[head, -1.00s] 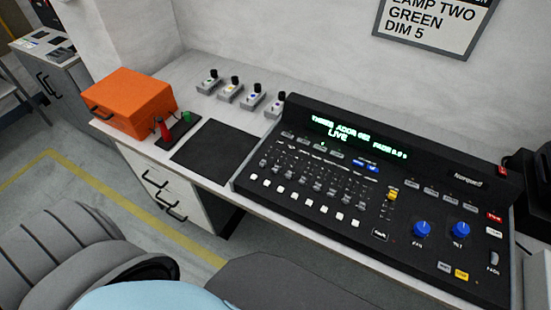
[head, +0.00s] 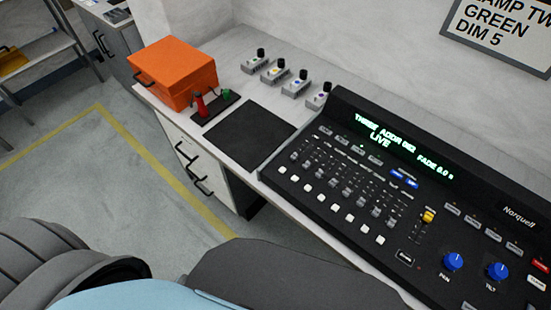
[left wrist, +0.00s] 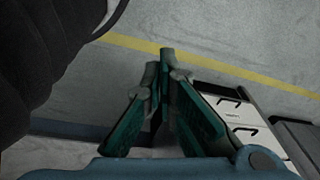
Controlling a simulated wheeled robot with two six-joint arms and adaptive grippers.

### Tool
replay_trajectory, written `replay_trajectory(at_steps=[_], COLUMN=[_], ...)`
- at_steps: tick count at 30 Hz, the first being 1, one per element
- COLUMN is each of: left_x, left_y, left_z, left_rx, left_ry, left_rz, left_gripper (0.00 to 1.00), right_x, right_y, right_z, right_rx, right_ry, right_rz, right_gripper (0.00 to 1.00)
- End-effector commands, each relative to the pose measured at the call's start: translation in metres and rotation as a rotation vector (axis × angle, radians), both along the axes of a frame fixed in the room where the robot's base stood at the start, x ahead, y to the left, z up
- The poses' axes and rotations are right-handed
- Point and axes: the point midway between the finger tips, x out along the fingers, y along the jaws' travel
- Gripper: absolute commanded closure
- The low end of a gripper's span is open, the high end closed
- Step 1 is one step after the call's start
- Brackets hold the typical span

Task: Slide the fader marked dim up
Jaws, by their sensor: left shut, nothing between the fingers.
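The black lighting console (head: 330,165) stands on the white counter at the right in the head view. Its bank of faders (head: 345,185) fills the left part of its face, and a fader with a yellow cap (head: 427,217) stands to their right. The fader labels are too small to read. The console's display (head: 390,142) shows green text with "LIVE" and "FADE". My left gripper (left wrist: 165,55) shows in the left wrist view, shut and empty, above the floor and away from the console. My right gripper is not in view.
An orange case (head: 172,72), a tray with a red and a green item (head: 212,105), a black mat (head: 248,136) and several small switch boxes (head: 275,75) share the counter. A wall sign (head: 495,35) reads "GREEN DIM 5". Open floor lies at left.

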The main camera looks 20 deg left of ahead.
Motion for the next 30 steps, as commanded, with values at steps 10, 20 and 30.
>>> replay_trajectory(at_steps=[10,20,30], left_x=[0.167,0.323,0.349], left_y=[-0.030,-0.078,-0.101], left_z=[0.143,0.298,0.331], left_rx=[-0.058,-0.092,-0.052], left_ry=[-0.134,-0.425,-0.547], left_rz=[-0.362,-1.428,-1.726], left_gripper=[1.00,1.00,1.00], right_x=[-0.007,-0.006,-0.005], right_y=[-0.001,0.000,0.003], right_z=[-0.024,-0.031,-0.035], right_rx=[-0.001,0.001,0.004], right_ry=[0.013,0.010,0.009], right_rz=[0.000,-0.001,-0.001], right_gripper=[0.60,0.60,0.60])
